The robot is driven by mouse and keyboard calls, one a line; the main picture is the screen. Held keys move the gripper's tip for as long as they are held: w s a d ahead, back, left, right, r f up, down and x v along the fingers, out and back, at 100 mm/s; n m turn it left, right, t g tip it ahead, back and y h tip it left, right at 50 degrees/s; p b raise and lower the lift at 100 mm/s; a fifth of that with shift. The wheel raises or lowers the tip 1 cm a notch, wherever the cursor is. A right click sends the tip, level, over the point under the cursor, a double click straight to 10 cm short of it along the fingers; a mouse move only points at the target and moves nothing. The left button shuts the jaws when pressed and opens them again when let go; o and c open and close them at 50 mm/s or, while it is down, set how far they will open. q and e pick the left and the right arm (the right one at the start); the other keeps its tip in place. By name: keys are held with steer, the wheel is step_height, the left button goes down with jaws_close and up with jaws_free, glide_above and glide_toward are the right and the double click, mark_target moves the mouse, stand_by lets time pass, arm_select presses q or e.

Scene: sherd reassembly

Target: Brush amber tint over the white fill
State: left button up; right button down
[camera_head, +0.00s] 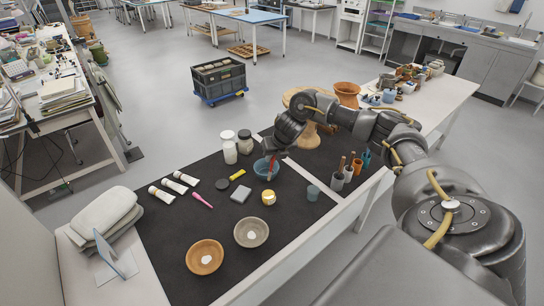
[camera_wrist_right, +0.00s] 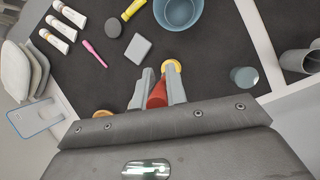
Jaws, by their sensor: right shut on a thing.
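My right gripper (camera_head: 272,157) is at the blue bowl (camera_head: 266,169) on the dark mat, shut on a slim red-handled tool, likely a brush (camera_wrist_right: 157,94). The tool's tip is hidden in the wrist view. An orange bowl (camera_head: 190,262) and a grey bowl (camera_head: 240,242) lie at the front of the mat. Each has a white patch at its middle, the orange bowl's patch (camera_head: 205,260) and the grey bowl's patch (camera_head: 252,235). A yellow jar (camera_head: 268,199) stands between the grey and blue bowls; it shows partly behind a finger in the wrist view (camera_wrist_right: 172,66). My left gripper is out of view.
Several white tubes (camera_head: 173,186), a pink pen (camera_head: 202,200), a grey block (camera_head: 241,195) and a black disc (camera_head: 222,184) lie left of the blue bowl. A teal cup (camera_head: 312,193) and tool cups (camera_head: 338,180) stand right.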

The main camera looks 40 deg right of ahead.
step_height(320, 180, down, 10)
steer(key=b, duration=0.8)
steer(key=shift+f, duration=0.2)
steer(key=shift+a+r, duration=0.1)
stand_by(0.9)
step_height(320, 180, up, 7)
steer(key=p, duration=0.6)
steer(key=shift+s+d, duration=0.25)
steer(key=shift+d, duration=0.2)
step_height(320, 180, up, 3)
steer(key=p, duration=0.3)
steer(key=shift+r, duration=0.2)
steer(key=shift+f, duration=0.1)
